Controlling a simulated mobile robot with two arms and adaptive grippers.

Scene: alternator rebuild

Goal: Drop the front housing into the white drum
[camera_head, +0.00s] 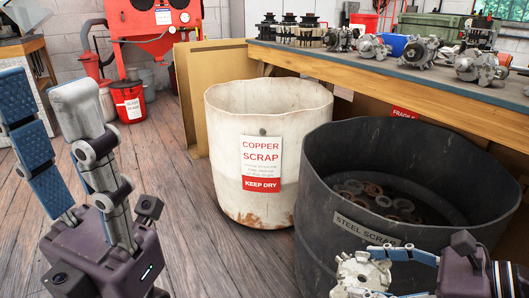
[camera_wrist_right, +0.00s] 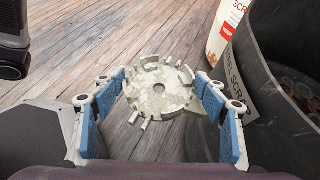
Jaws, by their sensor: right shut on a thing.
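The white drum (camera_head: 225,150) stands at mid-picture in the head view, with a "COPPER SCRAP / KEEP DRY" label. The front housing (camera_head: 358,274) is a pale metal disc with a central hole and lugs. My right gripper (camera_head: 385,275) is shut on it, in front of the black drum and to the right of the white drum. In the right wrist view the front housing (camera_wrist_right: 152,95) sits between the blue finger pads of that gripper (camera_wrist_right: 163,92). A strip of the white drum (camera_wrist_right: 220,35) shows at the top. My left gripper (camera_head: 45,105) is open and empty at the left.
A black drum (camera_head: 318,205) labelled "STEEL SCRAP", with several metal rings inside, stands close to the white drum at right. A workbench (camera_head: 370,76) with alternator parts runs behind both. A red bucket (camera_head: 129,100) stands further back at left. The wooden floor left of the white drum is clear.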

